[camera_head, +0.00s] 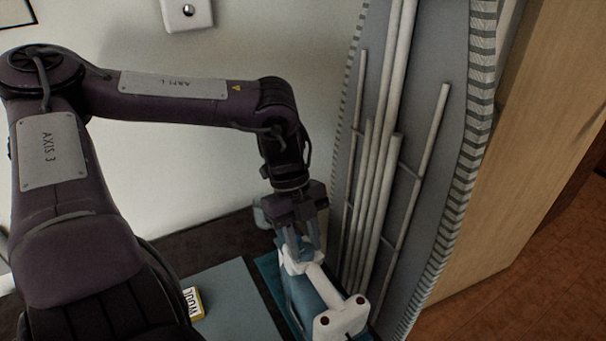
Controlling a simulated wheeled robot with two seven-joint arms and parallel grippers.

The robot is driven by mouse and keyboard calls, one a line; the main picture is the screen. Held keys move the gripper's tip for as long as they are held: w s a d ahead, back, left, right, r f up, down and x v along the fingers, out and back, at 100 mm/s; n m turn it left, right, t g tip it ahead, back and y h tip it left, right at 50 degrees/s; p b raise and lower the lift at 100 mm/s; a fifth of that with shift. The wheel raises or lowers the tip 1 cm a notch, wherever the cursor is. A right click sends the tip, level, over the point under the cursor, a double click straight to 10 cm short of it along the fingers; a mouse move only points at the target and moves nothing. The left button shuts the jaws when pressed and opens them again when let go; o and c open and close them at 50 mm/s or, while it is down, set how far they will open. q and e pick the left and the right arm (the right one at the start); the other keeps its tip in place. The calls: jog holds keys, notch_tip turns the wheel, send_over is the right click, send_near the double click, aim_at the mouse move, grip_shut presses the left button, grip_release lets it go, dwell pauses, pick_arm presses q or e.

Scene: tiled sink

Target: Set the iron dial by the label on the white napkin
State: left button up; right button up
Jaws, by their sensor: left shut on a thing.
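The iron (338,318), white and teal, stands at the lower middle on a blue surface. My left gripper (302,246) reaches down from above and is shut on the white part at the iron's far end. The fingers hide much of that spot, so I cannot tell the dial or its setting. I do not see the white napkin or a readable setting label. My right gripper is not in view.
A folded ironing board (425,130) stands upright close to the right of my gripper. A wooden panel (535,150) is farther right.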

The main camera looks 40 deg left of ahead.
pick_arm(q)
jog(key=shift+f+m+g, duration=0.2)
jog(key=shift+m+g, duration=0.2)
jog(key=shift+m, duration=0.6)
jog(key=shift+m+g+y+b, duration=0.3)
jog(key=shift+m+b, duration=0.05)
jog(key=shift+m, duration=0.55)
jog(key=shift+w+r+m+g, duration=0.1)
jog(key=shift+m+g, duration=0.2)
jog(key=shift+m, duration=0.6)
jog(key=m, duration=0.2)
jog(key=m+g+y, duration=0.1)
jog(key=m, duration=0.1)
jog(key=shift+d+y+p, duration=0.15)
jog(key=shift+y+p, duration=0.15)
jog(key=shift+w+m, duration=0.1)
jog(key=shift+m, duration=0.7)
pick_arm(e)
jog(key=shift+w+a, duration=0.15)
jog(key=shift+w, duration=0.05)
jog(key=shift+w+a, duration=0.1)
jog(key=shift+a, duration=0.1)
pick_arm(q)
jog(key=o, duration=1)
jog(key=shift+r, duration=0.1)
